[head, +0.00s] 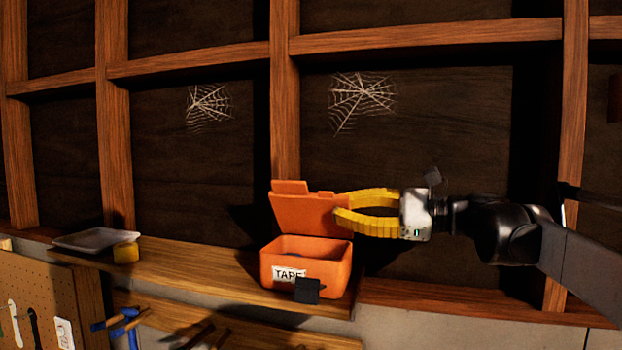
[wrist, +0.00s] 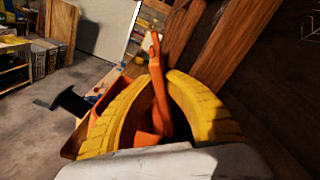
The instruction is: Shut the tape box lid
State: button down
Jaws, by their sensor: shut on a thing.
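The orange tape box (head: 327,272) with a "TAPE" label stands on the wooden ledge, its top open. Its orange lid (head: 300,210) stands raised at the back of the box. A black latch piece (head: 309,290) is at the box's front. My yellow-fingered gripper (head: 341,209) reaches in from the right at the lid's height. It is shut on the lid, with one finger in front of it and one behind. In the wrist view, the lid (wrist: 160,90) stands edge-on between the curved fingers (wrist: 158,85), and part of the box (wrist: 101,112) shows behind the left finger.
A white tray (head: 92,239) and a small yellow block (head: 126,253) sit further left on the ledge (head: 200,268). A pegboard (head: 40,290) with tools stands at lower left. Wooden studs and dark wall panels rise close behind the box.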

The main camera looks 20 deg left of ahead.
jog(key=shift+s+f+n+b, duration=0.35)
jog(key=shift+s+f+n, duration=0.15)
jog(key=shift+n, duration=0.45)
jog(key=shift+s+f+n+b, duration=0.35)
jog(key=shift+s+n, duration=0.2)
jog(key=shift+n, duration=0.4)
jog(key=c, duration=1.3)
grip_release()
jog(key=shift+c, duration=0.2)
jog(key=d, duration=0.7)
jog(key=shift+w, duration=0.2)
